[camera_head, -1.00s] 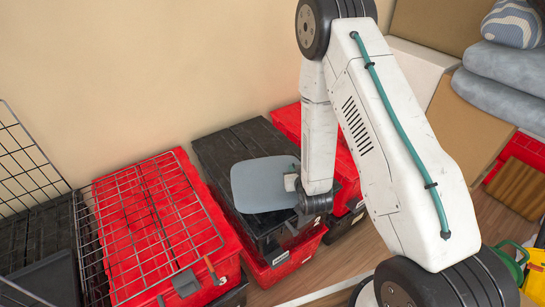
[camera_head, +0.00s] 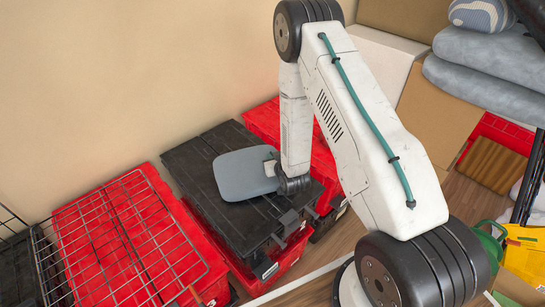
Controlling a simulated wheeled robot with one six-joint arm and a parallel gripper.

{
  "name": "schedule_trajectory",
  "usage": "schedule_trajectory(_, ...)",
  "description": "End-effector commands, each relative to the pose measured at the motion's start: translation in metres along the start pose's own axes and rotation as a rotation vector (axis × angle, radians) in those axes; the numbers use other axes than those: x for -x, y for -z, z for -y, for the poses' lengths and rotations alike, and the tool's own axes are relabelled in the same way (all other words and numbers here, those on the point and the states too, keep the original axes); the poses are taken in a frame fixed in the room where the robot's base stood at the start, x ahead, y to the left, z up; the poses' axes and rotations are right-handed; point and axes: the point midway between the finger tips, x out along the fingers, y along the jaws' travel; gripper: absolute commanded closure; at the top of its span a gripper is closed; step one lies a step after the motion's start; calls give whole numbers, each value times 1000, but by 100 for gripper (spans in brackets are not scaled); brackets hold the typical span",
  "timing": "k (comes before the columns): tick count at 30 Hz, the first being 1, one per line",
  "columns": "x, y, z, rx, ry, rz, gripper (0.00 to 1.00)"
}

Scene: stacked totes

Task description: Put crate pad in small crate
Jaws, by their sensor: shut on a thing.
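The crate pad is a flat grey-blue sheet with rounded corners (camera_head: 243,177). It is held out over the lid of a black tote (camera_head: 190,160). My gripper (camera_head: 271,165) is shut on the pad's right edge, at the end of my white arm. The gripper's fingers are small in the picture and partly hidden by my wrist. I cannot tell from this view whether the pad touches the lid below it. I cannot pick out the small crate for certain.
Red lidded totes stand left (camera_head: 95,235) and behind right (camera_head: 265,122), with a wire grid (camera_head: 120,240) over the left one. Cardboard boxes (camera_head: 440,115) and grey cushions (camera_head: 485,75) are stacked at right. A yellow box (camera_head: 525,245) is at lower right.

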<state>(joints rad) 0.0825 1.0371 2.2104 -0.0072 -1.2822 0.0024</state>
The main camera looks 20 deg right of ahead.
Motion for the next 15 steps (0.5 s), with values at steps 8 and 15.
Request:
schedule_trajectory(8, -3, -4, -2, -1, -2, -5, 100)
schedule_trajectory(15, -4, -7, -2, -1, -3, -3, 71)
